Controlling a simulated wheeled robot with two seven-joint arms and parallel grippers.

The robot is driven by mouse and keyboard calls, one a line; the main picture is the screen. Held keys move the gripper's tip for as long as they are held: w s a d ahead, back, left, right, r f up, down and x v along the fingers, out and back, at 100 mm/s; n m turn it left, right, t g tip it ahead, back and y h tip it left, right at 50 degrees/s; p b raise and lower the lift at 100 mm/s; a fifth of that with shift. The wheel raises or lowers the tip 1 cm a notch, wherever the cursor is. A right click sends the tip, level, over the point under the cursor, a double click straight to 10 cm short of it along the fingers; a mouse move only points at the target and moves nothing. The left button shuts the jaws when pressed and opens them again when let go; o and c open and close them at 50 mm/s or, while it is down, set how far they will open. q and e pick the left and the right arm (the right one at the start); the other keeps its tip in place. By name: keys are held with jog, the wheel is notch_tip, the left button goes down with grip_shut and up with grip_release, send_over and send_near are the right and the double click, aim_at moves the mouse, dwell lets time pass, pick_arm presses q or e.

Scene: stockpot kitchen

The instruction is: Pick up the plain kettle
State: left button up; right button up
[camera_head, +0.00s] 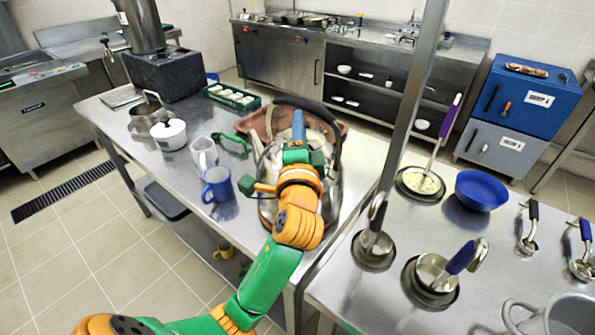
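The plain kettle (331,182) is a shiny metal kettle with a dark arched handle. It stands on the steel table near its right end. My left gripper (298,130) reaches up from the bottom of the picture and lies in front of the kettle, covering much of its middle. The blue part of the gripper overlaps the area under the handle. I cannot tell whether it touches the kettle or whether its fingers are open or shut. My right gripper is not in view.
A brown pan (256,124) sits close behind the kettle. A metal post (409,95) rises just right. Ladles and a blue bowl (481,190) occupy the right-hand table.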

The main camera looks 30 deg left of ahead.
aim_at(297, 106)
pick_arm(q)
jog(key=r, duration=0.1)
jog(key=r+p, duration=0.1)
jog(key=a+r+p, duration=0.1)
jog(key=shift+w, duration=0.25)
jog(key=shift+w+a+f, duration=0.2)
jog(key=shift+w+a, duration=0.45)
jog(key=shift+w, duration=0.25)
jog(key=shift+w+a+f, duration=0.15)
jog(key=shift+w+f, duration=0.1)
jog(key=shift+s, duration=0.1)
grip_shut()
jog(key=shift+w, duration=0.2)
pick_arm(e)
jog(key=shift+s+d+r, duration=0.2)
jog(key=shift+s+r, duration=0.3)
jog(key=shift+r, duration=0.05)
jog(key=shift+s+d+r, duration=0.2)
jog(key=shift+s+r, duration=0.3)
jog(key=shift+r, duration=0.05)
pick_arm(q)
jog(key=shift+r, duration=0.15)
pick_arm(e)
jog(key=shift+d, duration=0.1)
